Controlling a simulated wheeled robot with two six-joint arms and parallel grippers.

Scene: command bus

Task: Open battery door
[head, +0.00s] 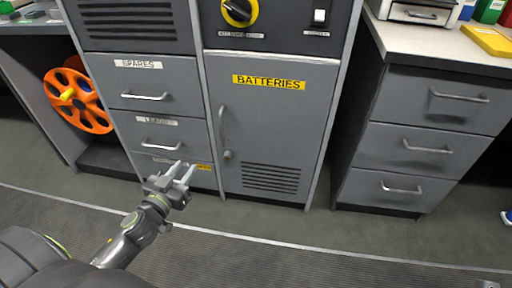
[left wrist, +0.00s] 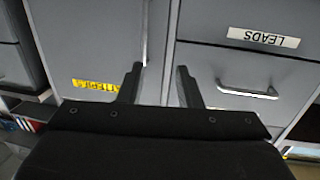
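The grey battery door (head: 270,130) with a yellow BATTERIES label (head: 269,82) is shut in the middle of the head view. Its vertical handle (head: 221,125) is on the left edge, with a small round latch (head: 228,155) below it. My left gripper (head: 186,172) is open and empty, in front of the lower drawers, left of and below the handle, apart from it. In the left wrist view its two fingers (left wrist: 159,85) stand apart with the cabinet behind them. The door with its yellow label (left wrist: 95,85) shows upside down at the left there. My right gripper is in neither view.
Drawers labelled SPARES (head: 138,64) and LEADS (head: 156,122) are left of the door. A drawer unit (head: 425,140) under a worktop stands to the right. An orange reel (head: 78,100) is at the left. The floor in front is clear.

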